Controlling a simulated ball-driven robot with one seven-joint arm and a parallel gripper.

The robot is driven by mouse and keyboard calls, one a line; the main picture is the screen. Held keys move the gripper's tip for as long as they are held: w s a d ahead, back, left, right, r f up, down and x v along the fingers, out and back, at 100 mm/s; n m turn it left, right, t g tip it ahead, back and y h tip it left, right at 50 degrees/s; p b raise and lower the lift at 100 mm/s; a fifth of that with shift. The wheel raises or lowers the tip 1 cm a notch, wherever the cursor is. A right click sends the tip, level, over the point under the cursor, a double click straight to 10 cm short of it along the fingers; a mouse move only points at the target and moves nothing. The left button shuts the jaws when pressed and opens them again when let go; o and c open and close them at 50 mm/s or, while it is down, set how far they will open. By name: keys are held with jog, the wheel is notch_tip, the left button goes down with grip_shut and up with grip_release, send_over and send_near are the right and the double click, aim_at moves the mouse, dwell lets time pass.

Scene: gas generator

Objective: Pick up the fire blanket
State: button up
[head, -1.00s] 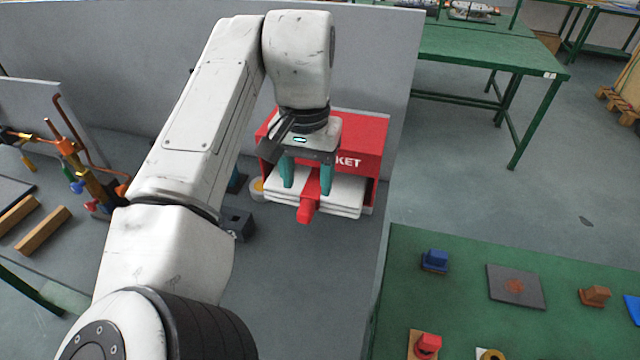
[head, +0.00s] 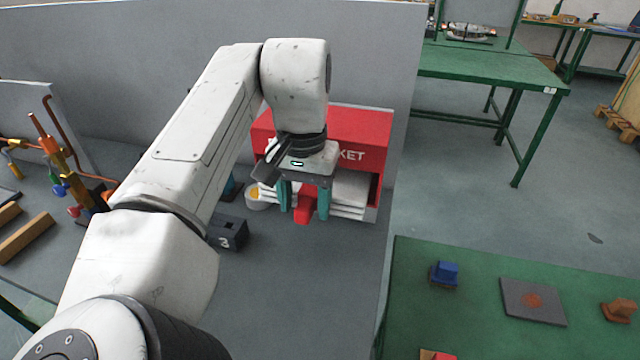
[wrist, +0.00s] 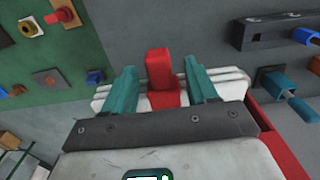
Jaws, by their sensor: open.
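The fire blanket is a folded white stack (head: 349,191) with a red pull tab (head: 303,209). It sits in the red box (head: 360,131) against the grey panel. My gripper (head: 303,214) hangs in front of the box, with its two teal fingers pointing down. In the wrist view my gripper (wrist: 162,84) is open, with a finger on either side of the red tab (wrist: 160,74). The white folds (wrist: 227,82) show behind the fingers. I cannot tell whether the fingers touch the tab. My gripper hides part of the box and blanket.
A dark block marked 3 (head: 228,233) and a white round container (head: 258,197) stand left of the box. Pipes with coloured valves (head: 62,172) are at far left. A green table (head: 470,310) with small blocks is at lower right. The grey surface in front is clear.

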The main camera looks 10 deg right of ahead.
grip_shut()
dwell(0.5)
jog(key=shift+r, duration=0.1)
